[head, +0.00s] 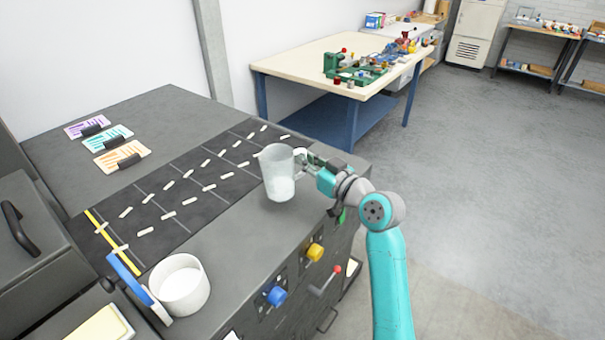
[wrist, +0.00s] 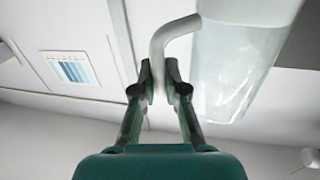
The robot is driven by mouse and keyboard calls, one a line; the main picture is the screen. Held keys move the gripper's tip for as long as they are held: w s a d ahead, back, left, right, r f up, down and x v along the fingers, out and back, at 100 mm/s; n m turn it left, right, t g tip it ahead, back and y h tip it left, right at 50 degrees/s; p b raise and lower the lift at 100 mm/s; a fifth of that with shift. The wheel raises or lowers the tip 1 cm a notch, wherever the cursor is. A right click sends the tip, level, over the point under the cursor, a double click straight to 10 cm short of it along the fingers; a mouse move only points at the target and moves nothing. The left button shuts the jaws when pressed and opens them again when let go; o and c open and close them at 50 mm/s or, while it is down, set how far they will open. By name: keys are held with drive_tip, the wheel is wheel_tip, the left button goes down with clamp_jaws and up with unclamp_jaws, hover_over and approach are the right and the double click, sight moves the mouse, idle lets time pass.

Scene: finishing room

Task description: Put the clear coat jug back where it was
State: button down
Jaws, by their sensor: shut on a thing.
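The clear coat jug (head: 278,176) is a translucent jug with whitish liquid in its lower part. In the head view it is upright at the right end of the grey bench top; I cannot tell whether its base touches the surface. My gripper (head: 304,158) is to its right, shut on the jug's handle. In the wrist view my gripper's fingers (wrist: 160,80) close around the lower end of the handle, and the jug's body (wrist: 235,60) is to the right.
A dark mat (head: 180,200) with several rows of pale strips lies on the bench. Three coloured cards (head: 110,138) lie at the back. A workbench (head: 300,62) with green tools stands behind.

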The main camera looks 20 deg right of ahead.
sight(305, 171)
drive_tip(key=shift+f, duration=1.95)
drive_tip(key=shift+f, duration=0.1)
drive_tip(key=c, duration=1.2)
unclamp_jaws()
drive_tip(key=v, duration=1.2)
